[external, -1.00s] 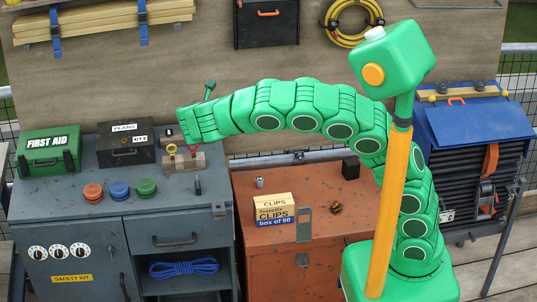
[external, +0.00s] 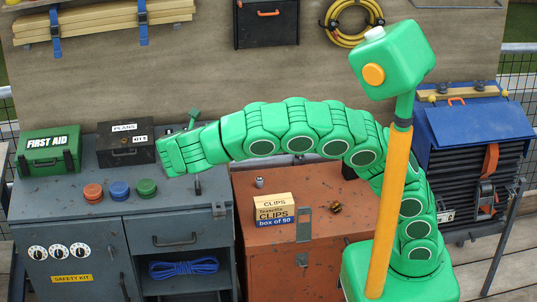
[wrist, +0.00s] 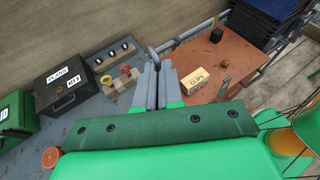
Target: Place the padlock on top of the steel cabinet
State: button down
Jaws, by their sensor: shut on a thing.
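My gripper (wrist: 158,72) is shut in the wrist view. A grey loop stands up between its fingertips and looks like the shackle of the padlock (wrist: 152,52); the rest of it is hidden by the fingers. In the external view my gripper (external: 168,161) is over the back right of the grey-blue cabinet, and what it holds is hidden there. The grey-blue cabinet (external: 70,207) has a worn metal top. A rust-orange cabinet (external: 265,262) stands to its right; I cannot tell for sure which one is the steel cabinet.
A clips box (external: 274,210), a small metal piece (external: 259,182) and a small brown object (external: 336,207) stand on the orange cabinet. On the grey-blue top are the first aid box (external: 48,152), a black case (external: 126,151), coloured buttons (external: 119,190) and wooden racks (wrist: 122,76). The orange top's front right is clear.

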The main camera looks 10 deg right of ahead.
notch_tip(320, 180, down, 10)
jog(key=shift+w+a+f, duration=1.3)
jog(key=shift+a+f, duration=0.4)
jog(key=shift+a, duration=0.25)
jog(key=shift+w+a+f, duration=1.25)
jog(key=shift+a+f, duration=0.5)
jog(key=shift+a, duration=0.2)
jog(key=shift+w+a+f, duration=1.3)
jog(key=shift+a+f, duration=0.4)
jog(key=shift+a, duration=0.25)
jog(key=shift+f, duration=1.5)
jog(key=shift+f, duration=0.15)
jog(key=c, duration=1.3)
grip_release()
jog(key=v, duration=1.2)
